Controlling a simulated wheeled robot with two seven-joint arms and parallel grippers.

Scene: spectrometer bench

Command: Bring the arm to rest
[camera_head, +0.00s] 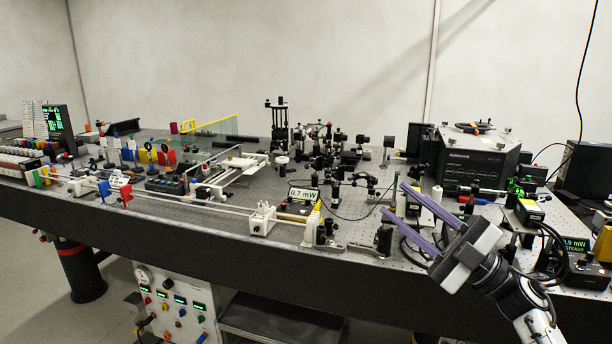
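My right gripper (394,199) reaches in from the lower right, over the front right part of the optical bench (235,232). Its two purple fingers point up and left and stand apart, with nothing clearly held between them. Small optics mounts show behind and around the fingers; I cannot tell how close they are in depth. My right arm comes up from the bottom right corner. My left arm and gripper are not in view.
A power meter (303,194) reading 0.7 mW stands mid-bench. A large black instrument housing (472,163) stands behind my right gripper. Another meter (575,245) and cables crowd the right end. Coloured parts (125,190) fill the left. Some bench surface left of centre is bare.

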